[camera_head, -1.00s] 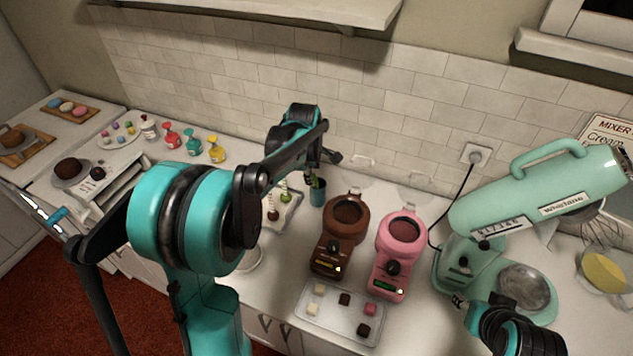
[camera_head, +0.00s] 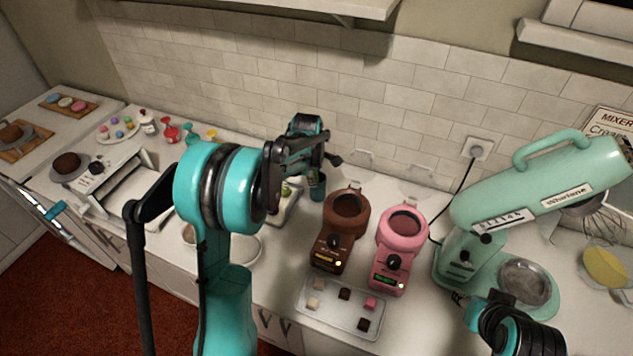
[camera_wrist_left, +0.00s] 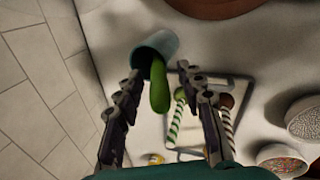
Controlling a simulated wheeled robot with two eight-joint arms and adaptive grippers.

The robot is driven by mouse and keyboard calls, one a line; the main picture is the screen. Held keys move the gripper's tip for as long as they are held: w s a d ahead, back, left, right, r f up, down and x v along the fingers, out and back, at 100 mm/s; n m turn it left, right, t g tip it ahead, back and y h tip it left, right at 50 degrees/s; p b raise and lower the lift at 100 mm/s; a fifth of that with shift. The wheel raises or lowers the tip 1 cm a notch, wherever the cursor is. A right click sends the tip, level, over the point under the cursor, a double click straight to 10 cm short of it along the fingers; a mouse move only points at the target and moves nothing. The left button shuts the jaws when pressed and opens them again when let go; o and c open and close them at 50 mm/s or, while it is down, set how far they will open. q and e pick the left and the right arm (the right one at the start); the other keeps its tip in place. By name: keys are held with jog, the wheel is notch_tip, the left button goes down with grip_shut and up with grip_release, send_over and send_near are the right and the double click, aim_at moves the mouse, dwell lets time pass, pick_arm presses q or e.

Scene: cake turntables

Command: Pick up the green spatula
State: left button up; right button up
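The green spatula (camera_wrist_left: 159,88) stands in a teal cup (camera_wrist_left: 156,50) in the left wrist view, its green end sticking out of the cup toward the camera. In the head view the teal cup (camera_head: 317,188) is on the counter by the wall, and the spatula is mostly hidden by my arm. My left gripper (camera_wrist_left: 157,76) is open, with one finger on each side of the spatula; I cannot tell whether either touches it. In the head view it is above the cup (camera_head: 326,160). My right gripper (camera_head: 460,298) is low beside the mixer; its opening is unclear.
Cake pops with striped sticks (camera_wrist_left: 176,122) lie on a tray beside the cup. A brown melting pot (camera_head: 332,252) and a pink one (camera_head: 389,268) stand to the right. The green mixer (camera_head: 455,258) is further right. Sprinkle bowls (camera_wrist_left: 283,158) are near.

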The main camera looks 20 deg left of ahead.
pick_arm(q)
grip_shut()
